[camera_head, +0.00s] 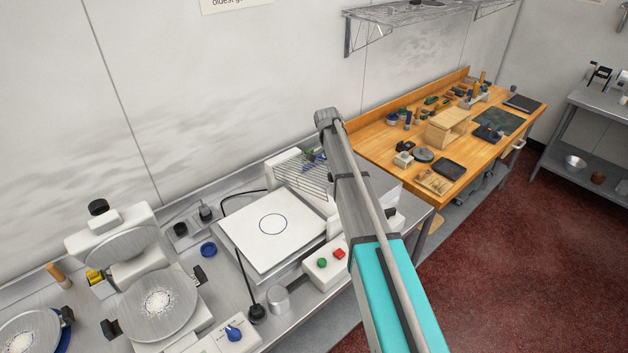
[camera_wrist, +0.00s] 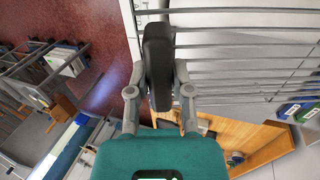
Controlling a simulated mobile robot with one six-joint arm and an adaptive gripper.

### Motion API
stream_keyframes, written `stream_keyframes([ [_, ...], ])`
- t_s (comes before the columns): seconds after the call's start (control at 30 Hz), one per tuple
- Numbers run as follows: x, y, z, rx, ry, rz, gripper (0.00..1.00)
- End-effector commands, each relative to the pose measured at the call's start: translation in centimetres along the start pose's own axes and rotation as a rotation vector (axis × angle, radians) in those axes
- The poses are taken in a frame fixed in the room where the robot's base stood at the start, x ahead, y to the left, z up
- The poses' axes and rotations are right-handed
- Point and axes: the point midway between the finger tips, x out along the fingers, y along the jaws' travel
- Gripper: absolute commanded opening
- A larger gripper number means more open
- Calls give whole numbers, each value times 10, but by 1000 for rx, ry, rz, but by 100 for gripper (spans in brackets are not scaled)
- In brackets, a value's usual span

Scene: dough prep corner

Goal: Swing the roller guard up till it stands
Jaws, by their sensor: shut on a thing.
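The roller guard, a grille of thin grey bars (camera_head: 297,176), is on the white dough machine (camera_head: 308,268), behind the white board with a drawn circle (camera_head: 270,228). It looks sloped in the head view; its exact angle is hard to tell because my arm covers its right side. In the wrist view the guard's bars (camera_wrist: 245,48) run to the right from a black grip (camera_wrist: 157,45). My gripper (camera_wrist: 159,80) has one finger on each side of this grip and is shut on it. My gripper's fingers are hidden in the head view.
A control box with green and red buttons (camera_head: 325,262) is at the machine's front. A round-plate press (camera_head: 158,300) and a blue dish (camera_head: 208,249) are on the steel counter to the left. A cluttered wooden bench (camera_head: 380,143) stands behind right. A wire shelf (camera_head: 405,14) hangs above.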

Motion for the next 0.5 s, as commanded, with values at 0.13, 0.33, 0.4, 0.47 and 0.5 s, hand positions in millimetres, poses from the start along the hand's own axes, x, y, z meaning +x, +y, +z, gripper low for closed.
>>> stream_keyframes([
  [0.13, -13, -4, 0, -3, -1, 26, 0],
  [0.33, -26, -5, 1, -4, -2, 64, 0],
  [0.4, -30, -6, 1, -4, -1, 78, 0],
  [0.47, -34, -6, 1, -4, -1, 90, 0],
  [0.5, -36, -6, 1, -4, -1, 98, 0],
])
